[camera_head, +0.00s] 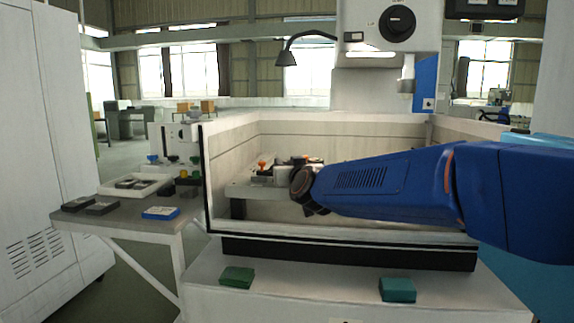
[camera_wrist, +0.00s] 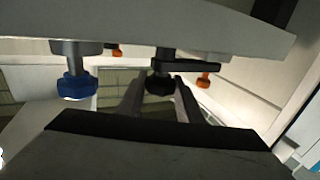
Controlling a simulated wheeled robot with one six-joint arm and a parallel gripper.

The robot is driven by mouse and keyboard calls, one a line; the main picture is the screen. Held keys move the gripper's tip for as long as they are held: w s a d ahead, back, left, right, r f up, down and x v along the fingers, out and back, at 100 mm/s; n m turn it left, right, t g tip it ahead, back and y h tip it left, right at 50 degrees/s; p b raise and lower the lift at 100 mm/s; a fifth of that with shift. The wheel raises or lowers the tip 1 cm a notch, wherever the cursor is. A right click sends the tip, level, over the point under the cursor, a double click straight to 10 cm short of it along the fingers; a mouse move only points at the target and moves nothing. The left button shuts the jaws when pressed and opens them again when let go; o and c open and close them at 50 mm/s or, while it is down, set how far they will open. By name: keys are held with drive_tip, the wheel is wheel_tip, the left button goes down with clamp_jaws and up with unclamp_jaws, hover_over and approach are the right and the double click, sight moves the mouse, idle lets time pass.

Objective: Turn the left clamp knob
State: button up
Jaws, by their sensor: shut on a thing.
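In the wrist view, a black knob (camera_wrist: 160,86) on a dark post, with a black bar beside it, sits between the two grey fingers of my gripper (camera_wrist: 160,90). The fingers are shut on this knob. A blue knob (camera_wrist: 76,85) on a grey post is to its left, apart from the fingers. An orange knob (camera_wrist: 203,81) shows to the right and another farther back at the left. In the head view, the clamp fixture (camera_head: 287,173) is inside the machine tank, with an orange knob (camera_head: 262,164) on its left. My arm hides the jaws there.
Pale tank walls (camera_head: 345,129) surround the fixture. A grey side table (camera_head: 133,219) at the left carries a white tray (camera_head: 135,186), dark blocks and a blue box (camera_head: 160,213). A green box (camera_head: 236,277) and a teal box (camera_head: 397,289) lie on the front ledge.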

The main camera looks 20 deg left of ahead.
drive_tip(key=shift+m+t+h, duration=0.6)
drive_tip(key=shift+m+h, duration=0.2)
drive_tip(key=shift+h, duration=0.3)
drive_tip(key=m+t+h, duration=0.1)
drive_tip(key=m+h, duration=0.1)
drive_tip(key=h, duration=0.1)
drive_tip(key=m+t+h, duration=0.1)
drive_tip(key=m+h, duration=0.1)
drive_tip(key=h, duration=0.1)
drive_tip(key=shift+a+f+m+h, duration=0.1)
drive_tip(key=shift+a+m+h, duration=0.05)
drive_tip(key=shift+m+h, duration=0.2)
drive_tip(key=m+h, duration=0.2)
drive_tip(key=h, duration=0.1)
drive_tip(key=m+h, duration=0.2)
drive_tip(key=h, duration=0.2)
drive_tip(key=shift+m+g, duration=0.25)
drive_tip(key=shift+g, duration=0.05)
drive_tip(key=shift+m+g+h, duration=1)
drive_tip(key=shift+m+h, duration=0.4)
drive_tip(key=shift+h, duration=0.75)
drive_tip(key=shift+d, duration=0.2)
drive_tip(key=shift+r, duration=0.2)
drive_tip(key=o, duration=1)
drive_tip(key=shift+o, duration=0.2)
drive_tip(key=shift+f, duration=0.1)
